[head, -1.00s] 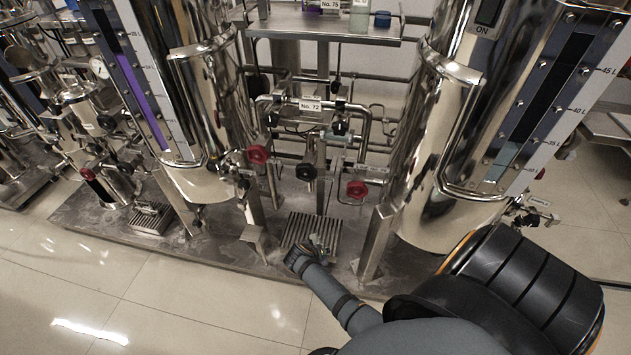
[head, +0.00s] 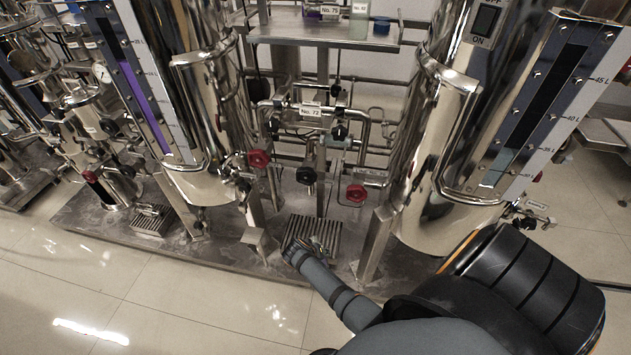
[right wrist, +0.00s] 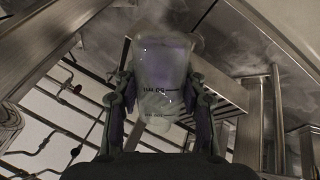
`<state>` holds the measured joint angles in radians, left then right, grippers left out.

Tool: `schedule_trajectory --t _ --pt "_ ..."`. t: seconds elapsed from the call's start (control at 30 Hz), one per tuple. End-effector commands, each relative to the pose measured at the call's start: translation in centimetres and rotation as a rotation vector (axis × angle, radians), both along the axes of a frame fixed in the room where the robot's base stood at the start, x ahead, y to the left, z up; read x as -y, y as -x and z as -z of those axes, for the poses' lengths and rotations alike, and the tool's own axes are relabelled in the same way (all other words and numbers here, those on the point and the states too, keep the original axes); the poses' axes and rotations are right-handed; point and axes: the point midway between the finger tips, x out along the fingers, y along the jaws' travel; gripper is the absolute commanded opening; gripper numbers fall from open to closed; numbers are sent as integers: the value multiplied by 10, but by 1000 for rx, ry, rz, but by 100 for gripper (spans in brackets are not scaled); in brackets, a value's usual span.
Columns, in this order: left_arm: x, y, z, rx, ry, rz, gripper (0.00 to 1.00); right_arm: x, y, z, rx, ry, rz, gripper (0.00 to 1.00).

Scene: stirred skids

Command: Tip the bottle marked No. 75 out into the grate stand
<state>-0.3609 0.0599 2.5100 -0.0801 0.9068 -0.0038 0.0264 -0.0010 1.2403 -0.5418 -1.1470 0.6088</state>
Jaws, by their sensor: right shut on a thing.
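A grate stand (head: 325,230) with metal slats sits on the skid base between the two big tanks. My right gripper (head: 297,250) is low, over the left front part of this grate. In the right wrist view my right gripper (right wrist: 158,112) is shut on a clear vessel with printed marks (right wrist: 165,75) and a purplish tint. My left gripper is out of view.
A second small grate (head: 150,220) sits at the left of the base. Steel tanks (head: 435,140) stand on both sides. A blue cap (head: 381,25) is on the shelf.

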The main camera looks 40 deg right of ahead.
Motion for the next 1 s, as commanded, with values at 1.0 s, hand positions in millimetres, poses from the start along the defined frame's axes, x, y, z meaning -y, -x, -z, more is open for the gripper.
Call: schedule_trajectory --t 1.0 --pt "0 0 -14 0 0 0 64 0 0 -4 -171 -61 0 3"
